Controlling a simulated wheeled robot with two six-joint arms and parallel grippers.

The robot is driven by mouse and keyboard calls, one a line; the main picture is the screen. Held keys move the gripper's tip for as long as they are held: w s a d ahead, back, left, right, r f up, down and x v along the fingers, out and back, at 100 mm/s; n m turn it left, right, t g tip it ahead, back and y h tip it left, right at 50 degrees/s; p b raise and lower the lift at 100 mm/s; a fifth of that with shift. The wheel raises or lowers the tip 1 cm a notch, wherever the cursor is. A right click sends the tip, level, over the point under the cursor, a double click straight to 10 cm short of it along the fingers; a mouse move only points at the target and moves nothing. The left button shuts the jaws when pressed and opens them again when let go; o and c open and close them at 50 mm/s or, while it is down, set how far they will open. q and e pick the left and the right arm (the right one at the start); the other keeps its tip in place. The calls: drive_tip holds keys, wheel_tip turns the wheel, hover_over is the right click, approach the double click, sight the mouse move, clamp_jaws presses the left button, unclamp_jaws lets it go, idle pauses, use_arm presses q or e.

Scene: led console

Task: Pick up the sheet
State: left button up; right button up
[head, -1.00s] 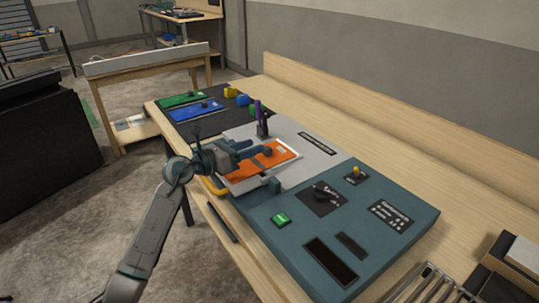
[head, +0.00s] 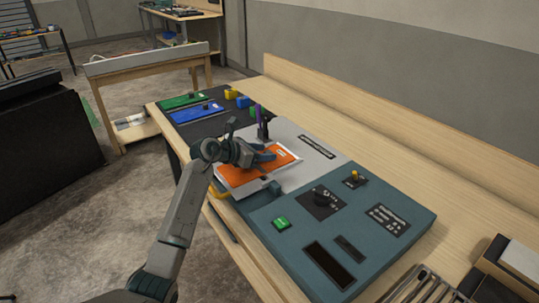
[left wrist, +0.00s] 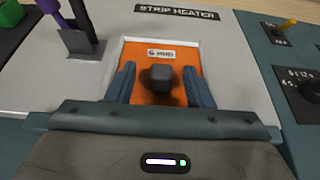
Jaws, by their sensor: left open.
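An orange sheet (head: 240,177) with a small white label lies on the pale strip heater panel (head: 290,132). In the left wrist view the orange sheet (left wrist: 162,113) carries a dark block-like knob (left wrist: 162,77). My left gripper (head: 266,156) is over the sheet in the head view. In the left wrist view its blue-grey fingers (left wrist: 162,84) are open, one on each side of the knob with gaps between. In the head view the gripper hides the knob. I cannot tell how far the fingertips are above the sheet. My right gripper is not in view.
A teal console (head: 370,235) with a dial, a yellow-tipped switch and a green button (head: 281,223) adjoins the heater. A purple-handled tool (head: 261,122) stands behind the sheet. Green (head: 188,100) and blue (head: 197,113) sheets lie on a black mat at the far left.

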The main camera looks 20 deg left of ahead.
sight(267, 152)
use_arm(q)
drive_tip(key=shift+x, duration=1.5)
drive_tip(key=shift+s+r, duration=0.1)
clamp_jaws()
